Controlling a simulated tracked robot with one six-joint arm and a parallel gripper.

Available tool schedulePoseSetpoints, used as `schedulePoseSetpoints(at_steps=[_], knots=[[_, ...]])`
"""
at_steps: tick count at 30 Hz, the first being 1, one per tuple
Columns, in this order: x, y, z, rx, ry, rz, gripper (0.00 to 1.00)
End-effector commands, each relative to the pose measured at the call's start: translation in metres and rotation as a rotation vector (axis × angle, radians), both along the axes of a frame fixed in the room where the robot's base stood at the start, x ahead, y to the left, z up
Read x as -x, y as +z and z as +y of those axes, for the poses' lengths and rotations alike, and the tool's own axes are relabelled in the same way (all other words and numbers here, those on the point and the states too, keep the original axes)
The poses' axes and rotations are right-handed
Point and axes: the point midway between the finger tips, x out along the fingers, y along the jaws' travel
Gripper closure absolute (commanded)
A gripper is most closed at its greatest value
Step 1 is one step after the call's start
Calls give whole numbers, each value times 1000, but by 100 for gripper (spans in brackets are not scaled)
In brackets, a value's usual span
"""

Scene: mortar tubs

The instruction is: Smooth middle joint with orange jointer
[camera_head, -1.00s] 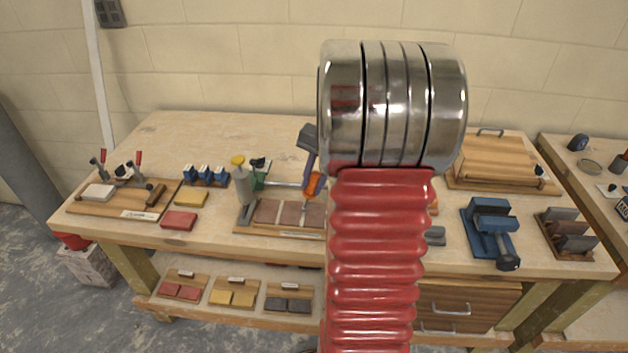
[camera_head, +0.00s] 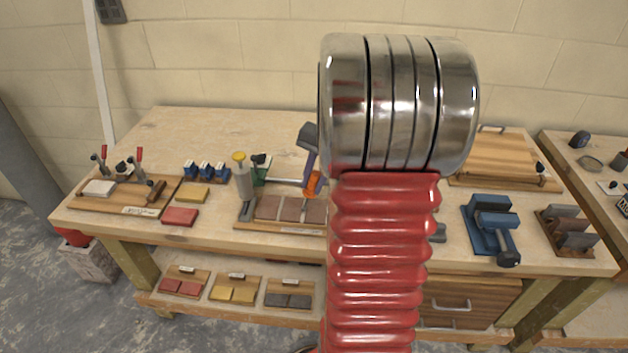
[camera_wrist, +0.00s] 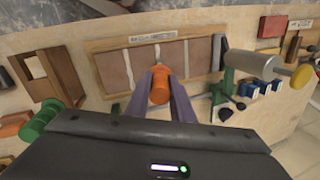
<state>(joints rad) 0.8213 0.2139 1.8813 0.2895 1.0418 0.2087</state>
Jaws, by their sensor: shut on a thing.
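My gripper (camera_wrist: 162,92) has purple fingers shut on the orange jointer (camera_wrist: 158,84). The jointer also shows in the head view (camera_head: 312,185), just left of my arm. A wooden board (camera_wrist: 97,45) holds a row of reddish-brown bricks (camera_wrist: 112,70) with narrow joints between them. The middle joint (camera_wrist: 157,52) is pale and lies in line with the jointer's handle in the wrist view. In the head view my arm covers the board's right end (camera_head: 290,229).
A green cylinder (camera_wrist: 40,121) and wooden stand (camera_wrist: 57,75) are at left in the wrist view. A blue vise (camera_head: 490,228) stands at right.

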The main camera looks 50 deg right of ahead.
Motion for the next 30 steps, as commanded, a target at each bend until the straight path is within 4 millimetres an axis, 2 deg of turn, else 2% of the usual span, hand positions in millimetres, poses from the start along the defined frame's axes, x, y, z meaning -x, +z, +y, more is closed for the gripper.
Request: schedulePoseSetpoints(at_steps=[30], knots=[[12,-2,15,-1,0,0,100]])
